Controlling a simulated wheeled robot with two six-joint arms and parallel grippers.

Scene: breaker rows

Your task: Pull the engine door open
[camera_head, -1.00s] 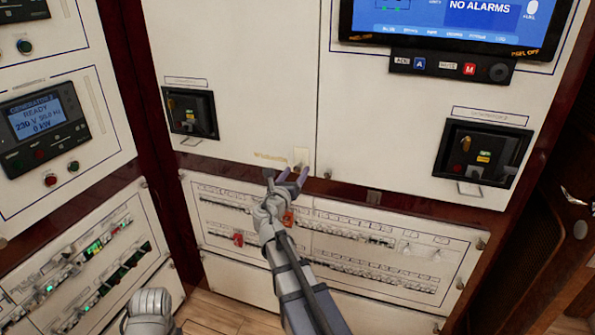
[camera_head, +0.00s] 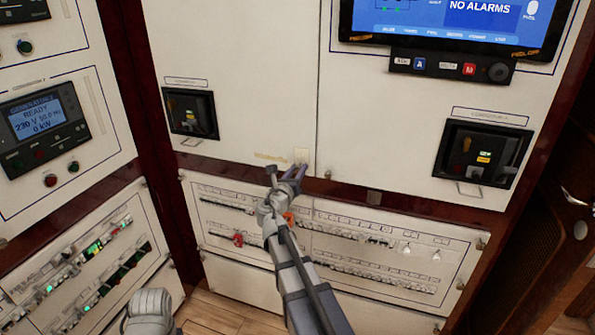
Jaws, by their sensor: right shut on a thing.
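The engine door appears to be the white upper panel (camera_head: 240,60), which looks flush with the cabinet. Faint yellowish lettering runs near its lower edge, beside a small pale tab (camera_head: 301,156). My right gripper (camera_head: 287,172) reaches up from below to that lower edge, just under the tab. Its dark fingers are shut on a small part there, likely the door's handle, which they mostly hide. A grey rounded part of my left arm shows at the bottom left; its gripper fingers are out of view.
Black breaker units (camera_head: 190,113) and (camera_head: 483,153) sit recessed on either side. A lower panel with breaker rows (camera_head: 385,255) lies below the right gripper. A display (camera_head: 455,22) is at the top right. A side cabinet with a generator screen (camera_head: 45,120) stands left. Wooden floor shows below.

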